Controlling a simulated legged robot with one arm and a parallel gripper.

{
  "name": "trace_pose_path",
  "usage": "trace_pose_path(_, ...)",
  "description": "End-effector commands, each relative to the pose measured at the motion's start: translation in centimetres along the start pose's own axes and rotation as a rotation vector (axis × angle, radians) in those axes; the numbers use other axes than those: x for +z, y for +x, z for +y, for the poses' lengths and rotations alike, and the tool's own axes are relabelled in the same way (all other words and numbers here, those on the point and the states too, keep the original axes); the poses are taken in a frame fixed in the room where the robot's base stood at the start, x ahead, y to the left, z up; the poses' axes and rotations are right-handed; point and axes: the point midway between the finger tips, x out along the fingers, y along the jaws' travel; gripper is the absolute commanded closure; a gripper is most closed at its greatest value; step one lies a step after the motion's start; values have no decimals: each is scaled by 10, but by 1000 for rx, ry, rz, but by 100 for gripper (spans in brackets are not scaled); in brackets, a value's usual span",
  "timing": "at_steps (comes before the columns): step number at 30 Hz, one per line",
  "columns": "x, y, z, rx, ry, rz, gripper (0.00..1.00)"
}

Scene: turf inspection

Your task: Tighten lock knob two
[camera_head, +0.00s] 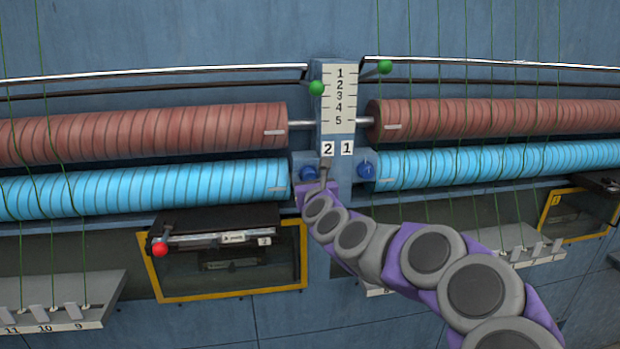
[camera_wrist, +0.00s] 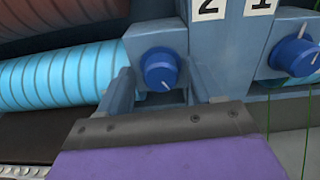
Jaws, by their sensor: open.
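Lock knob two is a blue round knob (camera_head: 308,173) below the white label "2" (camera_head: 327,149). It also shows in the wrist view (camera_wrist: 160,69), with a pale pointer line slanting down to the right. My gripper (camera_head: 322,173) is just in front of it, and in the wrist view my gripper (camera_wrist: 163,84) is open. One finger shows at each side of the knob's lower part, with gaps to the knob. Whether the fingertips reach around its depth is hard to tell. In the head view my gripper partly hides the knob's right side.
A similar blue knob (camera_head: 365,169) under label "1" sits close to the right. Brown rollers (camera_head: 150,134) and light-blue rollers (camera_head: 140,188) flank the post with the scale (camera_head: 339,98). A yellow-framed box (camera_head: 225,290) with a red ball handle (camera_head: 160,249) is below left.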

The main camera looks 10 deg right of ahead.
Motion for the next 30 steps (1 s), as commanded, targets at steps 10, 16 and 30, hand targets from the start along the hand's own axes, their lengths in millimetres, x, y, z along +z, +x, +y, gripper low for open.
trace_pose_path(10,0,0,0,0,0,1,58)
trace_pose_path(16,0,0,0,0,0,1,78)
trace_pose_path(30,-2,0,1,1,-48,1,91)
